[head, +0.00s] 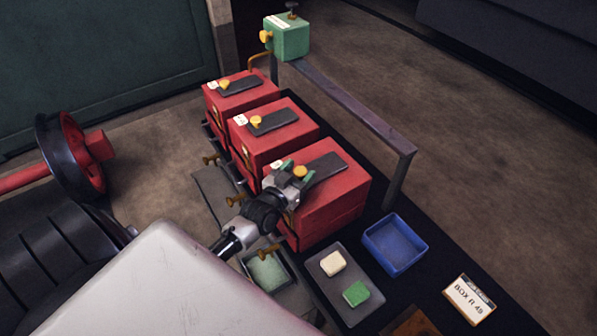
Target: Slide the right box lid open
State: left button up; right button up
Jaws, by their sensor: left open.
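Three red boxes stand in a row, each with a dark lid plate and a brass knob on top. The nearest, rightmost red box (340,202) has its dark lid (326,164) on the top face, with its brass knob (300,172) at the lid's left end. My left gripper (296,170) is open over the left part of this box, its green-tipped fingers close around or beside the knob. I cannot tell whether they touch it. The gripper and wrist hide part of the box's left face and top. My right gripper is not in view.
The middle box (270,142) and far box (240,98) stand behind. A raised dark rail (350,105) runs along the right. A blue tray (395,244), a grey tray (342,302) with two blocks and a box sign (469,299) lie in front. Brass valves project at left.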

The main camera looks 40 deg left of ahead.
pick_arm(q)
grip_shut()
jog(key=s+a+p, duration=0.2)
jog(key=s, duration=0.4)
jog(key=shift+a, duration=0.25)
jog(key=shift+s+f, duration=0.1)
jog(key=shift+s, duration=0.05)
jog(key=shift+c, duration=1.2)
grip_release()
jog(key=shift+o, duration=1.2)
jog(key=shift+s+a, duration=0.15)
jog(key=shift+s, duration=0.1)
